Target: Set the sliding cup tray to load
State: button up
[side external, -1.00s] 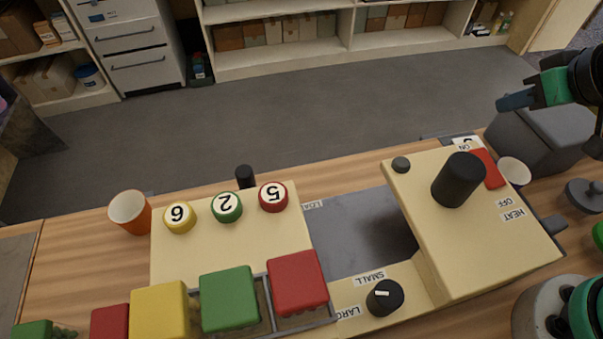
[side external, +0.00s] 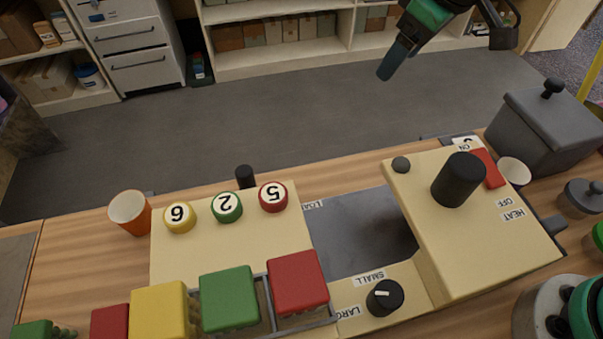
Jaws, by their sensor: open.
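The grey sliding tray area (side external: 355,235) lies between the cream button panel (side external: 230,255) and the raised cream housing (side external: 480,235). A label reading LOAD (side external: 313,204) is at its upper left corner. No cup shows on the bare grey surface. A black upright knob (side external: 245,176) stands behind the button panel; I cannot tell if it is the tray's handle. My gripper (side external: 386,74) is at the top right, high above and behind the machine, apart from everything. Only part of it shows clearly, and it holds nothing that I can see.
An orange cup (side external: 130,212) stands left of the panel. A white cup (side external: 514,172), a grey lidded pot (side external: 545,125) and a small lid (side external: 583,196) are at the right. A black dial (side external: 385,298) and a black cylinder (side external: 458,180) stick up. Coloured boxes line the front.

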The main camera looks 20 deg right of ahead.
jog(key=w+a+f+n+g, duration=0.1)
jog(key=w+a+f+n, duration=0.15)
jog(key=a, duration=0.45)
jog(key=n+g, duration=0.2)
jog(key=n, duration=0.2)
send_near(244, 172)
jog(key=w+d+f, duration=0.2)
jog(key=w+d, duration=0.1)
jog(key=d, duration=0.1)
jog(key=shift+n+g+h, duration=0.4)
jog(key=shift+n+h, duration=0.3)
jog(key=shift+n, duration=0.25)
jog(key=a+f, duration=0.1)
jog(key=s+a+f, duration=0.1)
jog(key=a, duration=0.1)
jog(key=s+a+f, duration=0.1)
jog(key=a, duration=0.1)
jog(key=shift+a+f, duration=0.1)
jog(key=shift+f, duration=0.25)
notch_tip(244, 172, down, 4)
jog(key=shift+s+f, duration=0.1)
jog(key=shift+f, duration=0.6)
grip_shut()
jog(key=shift+r, duration=0.1)
